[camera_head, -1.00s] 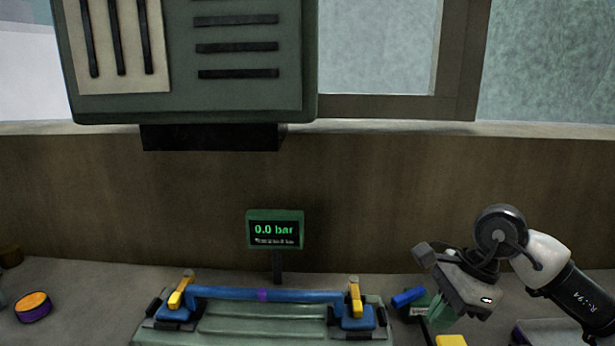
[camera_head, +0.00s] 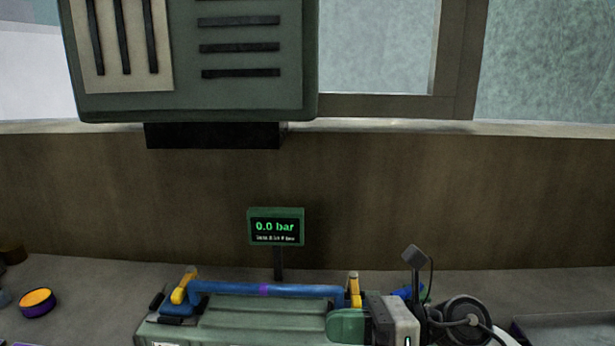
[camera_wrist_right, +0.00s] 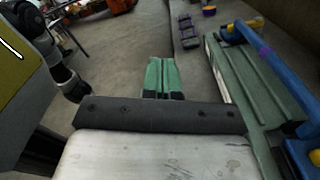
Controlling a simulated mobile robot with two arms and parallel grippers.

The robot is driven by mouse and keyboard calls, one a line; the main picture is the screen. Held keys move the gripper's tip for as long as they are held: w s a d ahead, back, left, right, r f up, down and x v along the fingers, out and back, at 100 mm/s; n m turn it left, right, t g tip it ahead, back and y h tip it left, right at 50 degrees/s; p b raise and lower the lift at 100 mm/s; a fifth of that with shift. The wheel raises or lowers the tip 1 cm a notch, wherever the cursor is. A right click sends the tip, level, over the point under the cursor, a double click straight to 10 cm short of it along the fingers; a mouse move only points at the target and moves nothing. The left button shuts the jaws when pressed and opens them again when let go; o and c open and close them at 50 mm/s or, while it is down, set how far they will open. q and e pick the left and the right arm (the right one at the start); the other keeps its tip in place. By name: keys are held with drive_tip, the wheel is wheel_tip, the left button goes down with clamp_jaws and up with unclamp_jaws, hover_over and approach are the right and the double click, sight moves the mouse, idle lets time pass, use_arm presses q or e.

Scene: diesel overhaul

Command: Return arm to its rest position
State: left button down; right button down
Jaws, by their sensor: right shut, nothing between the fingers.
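My right gripper (camera_head: 347,326) is low at the right in the head view, in front of the right end of the green engine block (camera_head: 255,311). Its green fingers point left and are shut with nothing between them. In the right wrist view the shut green fingers (camera_wrist_right: 161,79) point away over the floor, beside the green block (camera_wrist_right: 250,90). My right arm's dark wrist joint (camera_head: 462,322) shows at the lower right. My left gripper is not in view.
A blue bar (camera_head: 265,290) with yellow levers (camera_head: 184,284) spans the block. A display (camera_head: 276,227) reading 0.0 bar stands behind it. An orange-topped round container (camera_head: 37,302) is at the left. A dark tray (camera_head: 560,328) is at the lower right. A large cabinet (camera_head: 240,60) hangs above.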

drive_tip(key=w+d+m+t+h, duration=0.1)
drive_tip(key=d+m+t+h, duration=0.15)
drive_tip(key=m+t, duration=0.8)
drive_tip(key=w+d+m+t+h, duration=0.1)
drive_tip(key=w+d+m+t, duration=0.15)
drive_tip(key=m+t, duration=0.8)
drive_tip(key=s+d+f+m+g+h, duration=0.25)
drive_tip(key=d+f+m+h, duration=0.35)
drive_tip(key=m, duration=0.4)
drive_tip(key=s+d+f+m+g+h, duration=0.2)
drive_tip(key=d+f+m+g+h, duration=0.15)
drive_tip(key=f+m+h, duration=0.55)
drive_tip(key=s+d+f+m+g, duration=0.1)
drive_tip(key=s+f+m+g, duration=0.3)
drive_tip(key=s+f+g, duration=0.4)
drive_tip(key=s+f+m+g, duration=0.4)
drive_tip(key=s+f, duration=0.2)
drive_tip(key=s, duration=0.5)
wheel_tip(320, 180, down, 23)
drive_tip(key=g+p, duration=0.1)
drive_tip(key=p, duration=0.1)
drive_tip(key=s+d+f+n+g+p, duration=0.1)
drive_tip(key=s+d+f, duration=0.2)
drive_tip(key=s+f, duration=1.2)
drive_tip(key=shift+s+d, duration=0.15)
drive_tip(key=shift+s, duration=0.75)
drive_tip(key=shift+y, duration=0.25)
